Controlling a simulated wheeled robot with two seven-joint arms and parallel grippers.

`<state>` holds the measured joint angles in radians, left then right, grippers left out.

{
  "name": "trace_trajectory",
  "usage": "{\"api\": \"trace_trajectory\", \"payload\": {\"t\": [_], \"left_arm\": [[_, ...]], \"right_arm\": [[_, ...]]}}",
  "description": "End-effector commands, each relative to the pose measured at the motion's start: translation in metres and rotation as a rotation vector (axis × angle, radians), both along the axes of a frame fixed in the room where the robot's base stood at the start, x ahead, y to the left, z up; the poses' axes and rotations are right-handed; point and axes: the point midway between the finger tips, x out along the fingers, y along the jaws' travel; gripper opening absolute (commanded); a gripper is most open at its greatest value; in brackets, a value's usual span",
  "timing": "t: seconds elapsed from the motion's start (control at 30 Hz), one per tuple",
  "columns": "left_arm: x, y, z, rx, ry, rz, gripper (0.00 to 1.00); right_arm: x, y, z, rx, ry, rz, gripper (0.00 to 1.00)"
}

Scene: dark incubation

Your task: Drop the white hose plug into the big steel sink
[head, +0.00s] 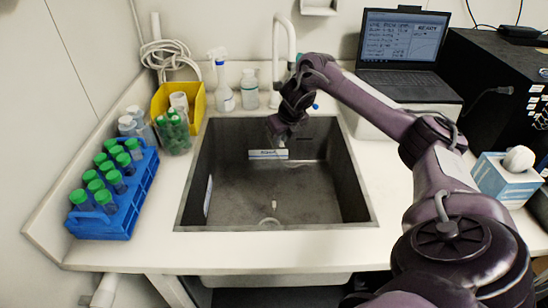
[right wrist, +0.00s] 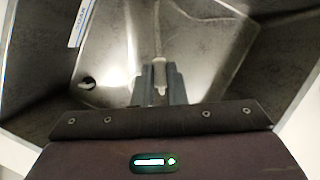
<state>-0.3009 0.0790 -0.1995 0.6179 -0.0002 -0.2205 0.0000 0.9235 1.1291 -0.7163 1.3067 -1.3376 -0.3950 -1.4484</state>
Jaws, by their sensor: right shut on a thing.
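The big steel sink (head: 340,185) is set in the white counter, and its dark basin fills much of the right wrist view (right wrist: 215,50). My right gripper (head: 281,138) is over the back part of the basin, pointing down. In the right wrist view its fingers (right wrist: 160,88) are shut on the small, pale white hose plug (right wrist: 160,72), with the basin behind it. In the head view the fingers mostly hide the plug. My left gripper is not in view.
A white tap (head: 278,50) stands behind the sink. A spray bottle (head: 222,85), a yellow bin (head: 179,100) and a blue rack of green-capped tubes (head: 115,190) stand left. A laptop (head: 402,50) is back right. The front counter strip is clear.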

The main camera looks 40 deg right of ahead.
Motion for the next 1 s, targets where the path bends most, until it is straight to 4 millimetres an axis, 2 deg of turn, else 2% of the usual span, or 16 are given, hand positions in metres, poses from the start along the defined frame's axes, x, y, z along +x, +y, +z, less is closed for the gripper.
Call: {"api": "trace_trajectory", "payload": {"t": [0.03,0.3,0.33,0.5,0.8,1.0], "left_arm": [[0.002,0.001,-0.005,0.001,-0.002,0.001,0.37],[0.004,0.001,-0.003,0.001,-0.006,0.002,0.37],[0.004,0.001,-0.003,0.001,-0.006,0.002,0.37],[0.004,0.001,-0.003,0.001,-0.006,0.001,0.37],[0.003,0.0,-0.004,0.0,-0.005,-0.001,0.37],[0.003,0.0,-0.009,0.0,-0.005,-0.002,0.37]], "right_arm": [[0.0,0.0,-0.005,0.0,-0.001,0.0,0.0],[0.0,0.0,-0.004,0.0,0.0,0.0,0.0],[0.0,0.0,-0.004,0.0,0.0,0.0,0.16],[0.0,0.0,-0.004,0.0,0.0,0.0,0.38],[-0.001,0.0,-0.002,0.0,-0.001,0.0,0.38],[-0.01,0.001,0.023,-0.002,-0.005,0.001,0.38]]}}
